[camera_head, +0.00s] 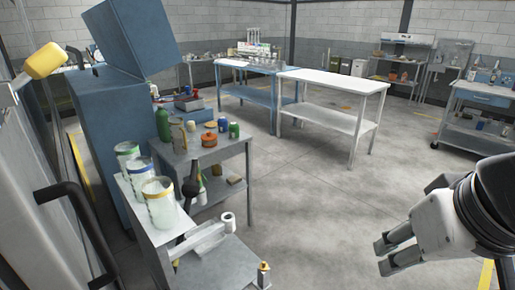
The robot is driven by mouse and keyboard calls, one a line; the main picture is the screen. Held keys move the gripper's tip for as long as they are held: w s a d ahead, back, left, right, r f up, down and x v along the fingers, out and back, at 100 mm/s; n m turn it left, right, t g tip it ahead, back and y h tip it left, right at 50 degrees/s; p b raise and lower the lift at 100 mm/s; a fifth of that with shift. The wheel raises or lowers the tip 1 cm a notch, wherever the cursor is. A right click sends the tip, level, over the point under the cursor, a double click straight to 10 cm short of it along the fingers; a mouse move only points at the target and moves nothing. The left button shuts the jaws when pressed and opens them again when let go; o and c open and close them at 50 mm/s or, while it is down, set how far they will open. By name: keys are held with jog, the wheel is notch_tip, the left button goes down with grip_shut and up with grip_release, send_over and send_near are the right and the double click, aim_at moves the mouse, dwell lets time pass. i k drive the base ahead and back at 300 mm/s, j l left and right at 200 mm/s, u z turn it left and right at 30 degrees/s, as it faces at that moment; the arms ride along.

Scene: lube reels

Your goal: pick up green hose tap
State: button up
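I cannot make out a green hose tap for certain. On the left, a yellow-ended handle (43,63) sticks out from a grey fixture. Three clear jars with green, blue and yellow rims (158,200) stand on a narrow grey shelf. A dark nozzle-like piece (190,186) is beside them, with a small greenish item close to it that is too small to name. My gripper (382,257) is at the lower right over open floor, its two fingers apart with nothing between them, far from the shelf.
A grey side table (228,146) holds a green bottle (162,126) and several cans. A white-topped table (333,80) and a blue cart (484,98) are farther back. The middle floor (320,205) is clear.

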aim_at(198, 179)
jog(key=i+l+z, duration=0.25)
jog(key=i+l, duration=0.15)
jog(key=i+l+z, duration=0.55)
jog(key=i, duration=0.3)
jog(key=i+l+z, duration=0.1)
jog(key=i+z, duration=0.2)
jog(key=i, duration=0.2)
jog(key=i+u, duration=0.3)
jog(key=i, duration=0.25)
jog(key=i+l+u, duration=0.1)
jog(key=i+u, duration=0.15)
jog(key=i, duration=0.25)
jog(key=i+l+u, duration=0.3)
jog(key=i, duration=0.25)
jog(key=i+j+u, duration=0.15)
jog(key=u, duration=0.25)
jog(key=i+u, duration=0.55)
jog(key=u, duration=0.25)
jog(key=i+u, duration=0.25)
jog(key=u, duration=0.2)
jog(key=i+l+u, duration=0.2)
jog(key=u, duration=0.2)
